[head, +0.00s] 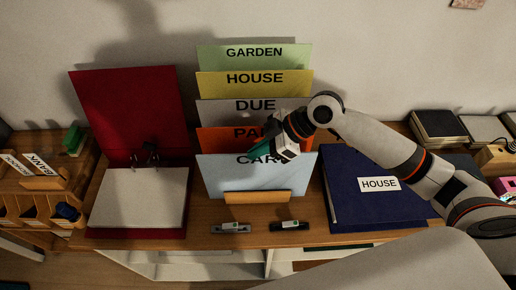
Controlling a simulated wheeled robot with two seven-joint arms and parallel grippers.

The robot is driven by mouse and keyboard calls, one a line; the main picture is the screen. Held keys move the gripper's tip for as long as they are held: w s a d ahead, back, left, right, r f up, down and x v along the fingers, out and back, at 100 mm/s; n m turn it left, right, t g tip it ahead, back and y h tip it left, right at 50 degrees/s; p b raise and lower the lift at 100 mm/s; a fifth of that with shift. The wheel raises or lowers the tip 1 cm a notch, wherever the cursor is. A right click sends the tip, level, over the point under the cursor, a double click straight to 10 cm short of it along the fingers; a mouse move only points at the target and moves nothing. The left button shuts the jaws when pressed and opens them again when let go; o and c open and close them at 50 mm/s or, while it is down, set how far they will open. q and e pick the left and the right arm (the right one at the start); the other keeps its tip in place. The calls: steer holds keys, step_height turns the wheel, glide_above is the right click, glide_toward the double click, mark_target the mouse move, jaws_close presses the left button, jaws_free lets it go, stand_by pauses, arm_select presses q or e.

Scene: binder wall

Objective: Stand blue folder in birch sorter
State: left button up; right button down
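The light blue folder (255,176) stands upright at the front of the row of folders. Its lower edge is behind the low wooden front of the birch sorter (258,197). My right gripper (285,149) is at the folder's top edge, right of centre, and covers part of its label, which seems to read CAR. I cannot tell whether its fingers are open or closed on the folder. Behind stand an orange folder (222,141), a grey one (225,113) marked DUE, a yellow one (215,84) marked HOUSE and a green one (220,57) marked GARDEN. My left gripper is out of view.
An open red binder (125,105) with white paper (138,198) lies left of the sorter. A dark blue binder (350,208) marked HOUSE lies to the right, under my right arm. Two small dark items (231,228) (289,226) lie at the front edge. A wooden organizer (40,205) stands far left.

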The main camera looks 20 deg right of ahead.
steer(key=c, duration=1.6)
jaws_free()
steer(key=shift+f, duration=0.1)
steer(key=shift+o, duration=0.2)
steer(key=b+v, duration=0.4)
steer(key=v, duration=0.6)
steer(key=shift+s+d, duration=0.1)
steer(key=shift+d, duration=0.25)
steer(key=shift+s+d+r, duration=0.15)
steer(key=shift+d+r, duration=0.2)
steer(key=shift+r, duration=0.45)
